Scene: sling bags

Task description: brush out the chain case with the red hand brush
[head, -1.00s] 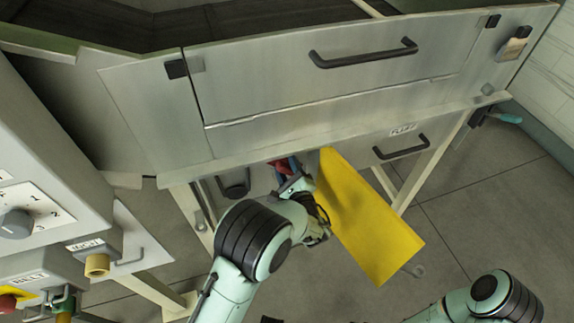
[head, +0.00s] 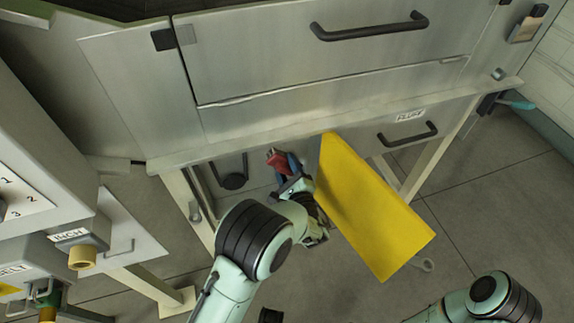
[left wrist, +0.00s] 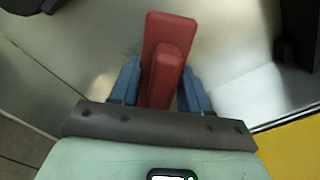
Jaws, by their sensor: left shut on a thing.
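The red hand brush (head: 277,160) is in my left gripper (head: 288,172), below the machine's lower edge. In the left wrist view the brush (left wrist: 165,55) stands between the two blue fingers of the left gripper (left wrist: 161,88), which are shut on its handle. Its bristles are not visible. The open yellow panel (head: 368,215) hangs just right of the gripper. A grey metal interior (left wrist: 225,40), which looks like the chain case, lies around and beyond the brush in the wrist view. I cannot tell whether the brush touches it. My right gripper is out of view.
A metal drawer front with a black handle (head: 367,27) is above. A labelled fluff drawer (head: 408,130) is to the right of the yellow panel. A control box (head: 50,170) with a yellow button stands at left. Pale legs flank the space; floor is open at right.

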